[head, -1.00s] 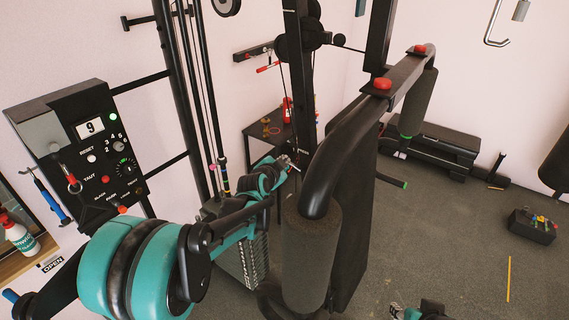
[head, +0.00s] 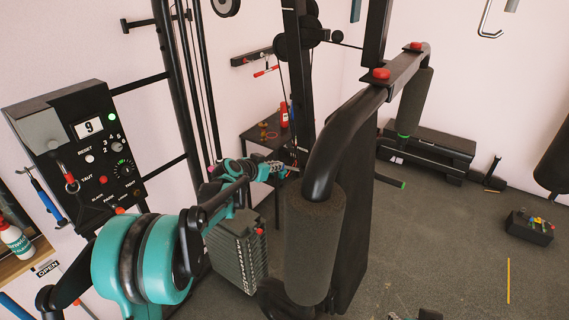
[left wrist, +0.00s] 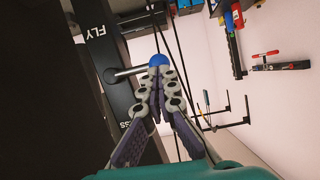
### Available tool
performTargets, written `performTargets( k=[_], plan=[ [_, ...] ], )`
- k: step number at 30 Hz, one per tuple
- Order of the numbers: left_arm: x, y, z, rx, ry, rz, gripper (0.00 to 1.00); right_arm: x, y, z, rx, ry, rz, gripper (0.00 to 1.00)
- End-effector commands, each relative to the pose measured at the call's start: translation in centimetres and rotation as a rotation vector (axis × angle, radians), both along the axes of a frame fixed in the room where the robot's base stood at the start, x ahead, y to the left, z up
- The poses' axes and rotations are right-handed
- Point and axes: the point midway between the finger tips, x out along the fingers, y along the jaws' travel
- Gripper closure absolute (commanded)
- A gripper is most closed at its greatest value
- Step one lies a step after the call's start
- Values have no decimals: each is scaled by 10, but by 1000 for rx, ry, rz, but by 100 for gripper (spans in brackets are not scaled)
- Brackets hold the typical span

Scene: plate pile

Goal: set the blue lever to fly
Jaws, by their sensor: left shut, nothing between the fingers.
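The blue lever shows in the left wrist view as a blue ball knob (left wrist: 158,60) on a metal rod. The rod comes from a dark upright lettered FLY (left wrist: 97,32) above it and partly hidden lettering ending in "ESS" (left wrist: 128,130) below. My left gripper (left wrist: 156,70) is shut and empty, its fingertips right at the knob; whether they touch it I cannot tell. In the head view my left gripper (head: 284,170) reaches behind the padded machine arm, and I cannot make out the lever there. Only a small piece of my right arm shows at the bottom edge.
A padded machine arm (head: 315,240) stands just right of my left gripper. A weight stack (head: 240,258) is below it. A small dark table (head: 262,128) stands behind.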

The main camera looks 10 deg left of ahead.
Motion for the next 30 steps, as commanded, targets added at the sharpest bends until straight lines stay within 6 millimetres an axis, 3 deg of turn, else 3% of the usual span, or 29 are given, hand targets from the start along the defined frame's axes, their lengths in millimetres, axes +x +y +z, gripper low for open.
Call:
performTargets(
  k=[15, 30],
  plan=[
    [2, 4, -33, -380, 137, 0, 100, 0, 0, -31, 0, 0, 0, 60],
    [1, 2, -41, -384, 139, 0, 100, 0, 0, -38, 0, 0, 0, 60]
  ],
)
